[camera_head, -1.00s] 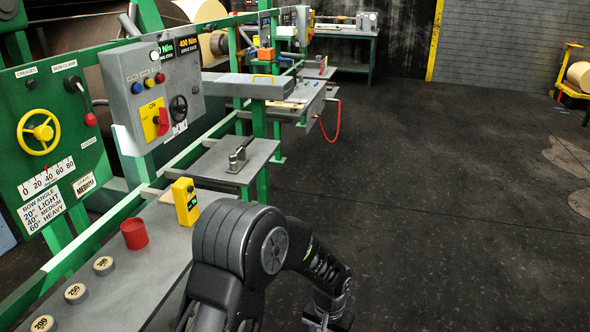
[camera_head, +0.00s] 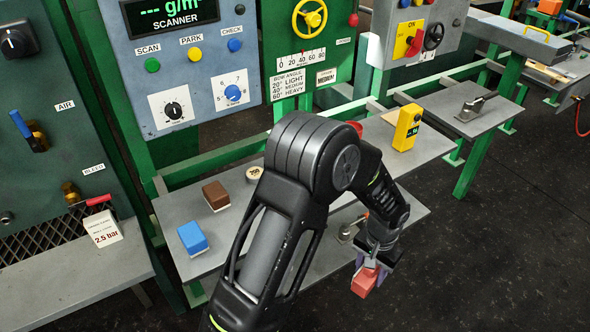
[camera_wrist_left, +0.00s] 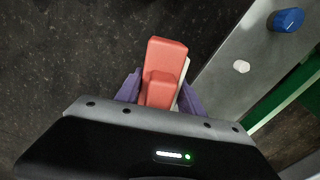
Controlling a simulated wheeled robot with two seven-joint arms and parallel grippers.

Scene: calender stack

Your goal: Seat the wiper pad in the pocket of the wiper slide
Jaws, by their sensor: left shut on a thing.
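My left gripper (camera_head: 372,266) is shut on a red block (camera_head: 366,283), which looks like a wiper pad. It holds the block in the air beyond the front edge of the grey bench. In the left wrist view the red block (camera_wrist_left: 161,75) sits between the purple fingertips (camera_wrist_left: 160,92), with a pale strip along its right side. A blue block (camera_head: 192,238) and a brown block (camera_head: 216,195) lie on the grey bench (camera_head: 172,210). I cannot clearly make out the wiper slide or its pocket. My right gripper is not in view.
A yellow device (camera_head: 407,128) stands at the bench's right end. A metal clamp-like part (camera_head: 475,106) sits on a small shelf farther right. A lower shelf (camera_head: 325,245) lies under the bench, partly hidden by my arm. Open floor (camera_head: 480,240) is at the right.

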